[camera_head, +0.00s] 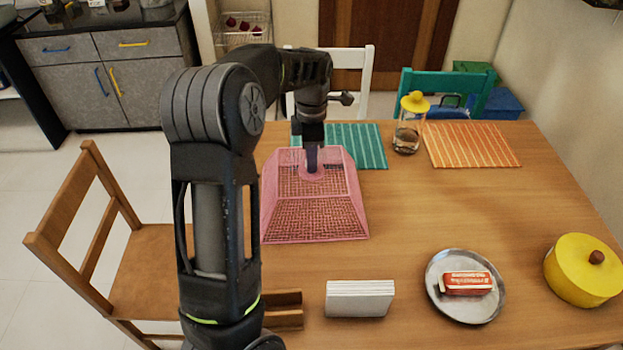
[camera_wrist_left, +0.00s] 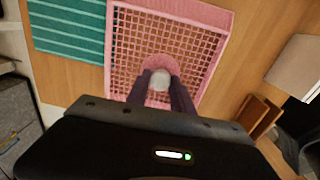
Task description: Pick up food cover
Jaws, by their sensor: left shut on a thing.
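The pink mesh food cover (camera_head: 316,218) is on the wooden table, left of its middle, partly hidden behind my left arm. My left gripper (camera_head: 312,168) points down at the top of the cover and is shut on its knob. In the left wrist view the fingers (camera_wrist_left: 160,88) are on both sides of a pale round knob in the middle of the cover (camera_wrist_left: 135,45). I cannot tell if the cover's rim is touching the table. My right gripper is not in view.
A teal striped mat (camera_head: 360,147) lies just behind the cover. A jar with a yellow lid (camera_head: 408,138), an orange mat (camera_head: 470,145), a metal plate with a red package (camera_head: 437,298), a white block (camera_head: 359,299) and a yellow pot (camera_head: 575,275) stand around. The table's middle right is clear.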

